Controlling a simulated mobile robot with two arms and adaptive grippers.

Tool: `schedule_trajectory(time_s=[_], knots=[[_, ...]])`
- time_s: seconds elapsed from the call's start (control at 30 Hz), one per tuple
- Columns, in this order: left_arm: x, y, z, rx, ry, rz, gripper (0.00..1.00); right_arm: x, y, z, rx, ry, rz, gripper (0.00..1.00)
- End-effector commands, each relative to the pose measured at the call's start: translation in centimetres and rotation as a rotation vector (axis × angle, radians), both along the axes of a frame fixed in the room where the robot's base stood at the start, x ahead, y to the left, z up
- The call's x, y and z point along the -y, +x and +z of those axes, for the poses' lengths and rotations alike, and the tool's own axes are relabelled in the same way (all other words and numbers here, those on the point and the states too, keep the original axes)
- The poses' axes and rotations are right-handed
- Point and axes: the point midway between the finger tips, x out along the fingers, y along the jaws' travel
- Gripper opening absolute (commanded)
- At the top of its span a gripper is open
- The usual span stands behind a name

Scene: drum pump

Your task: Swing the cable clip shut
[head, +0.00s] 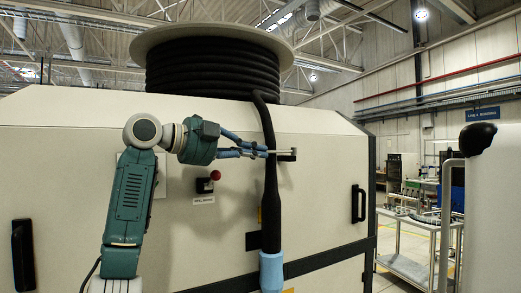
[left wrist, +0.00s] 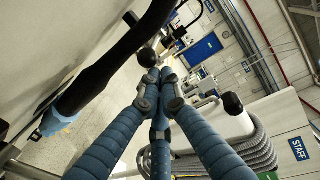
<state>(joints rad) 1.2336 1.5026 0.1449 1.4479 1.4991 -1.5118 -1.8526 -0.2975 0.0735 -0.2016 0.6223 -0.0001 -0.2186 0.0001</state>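The cable clip (head: 285,152) is a thin pale bar with a dark block at its right end, on the front of the cream cabinet. It crosses at the thick black cable (head: 271,205), which hangs down from the drum; whether it is fully closed cannot be told. My left gripper (head: 262,151) has its blue fingers pointing right, with the tips at the cable and the bar's left end. In the left wrist view the fingertips (left wrist: 161,92) are drawn together with nothing visible between them. A dark round knob (left wrist: 147,57) shows just beyond them, beside the cable (left wrist: 112,62). My right gripper is not in view.
The cable drum (head: 212,60) sits on top of the cabinet (head: 325,170). A red button (head: 215,175) is below my left gripper, and a black handle (head: 358,203) is to the right. A light blue sleeve (head: 271,271) covers the cable's lower end. A trolley (head: 405,265) stands further back.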

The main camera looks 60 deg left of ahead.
Motion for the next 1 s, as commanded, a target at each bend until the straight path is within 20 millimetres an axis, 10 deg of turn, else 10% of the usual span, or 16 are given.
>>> schedule_trajectory(time_s=[1.0], knots=[[2.0, -11.9, 2.4, 0.002, 0.011, 0.001, 0.00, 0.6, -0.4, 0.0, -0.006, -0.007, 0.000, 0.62]])
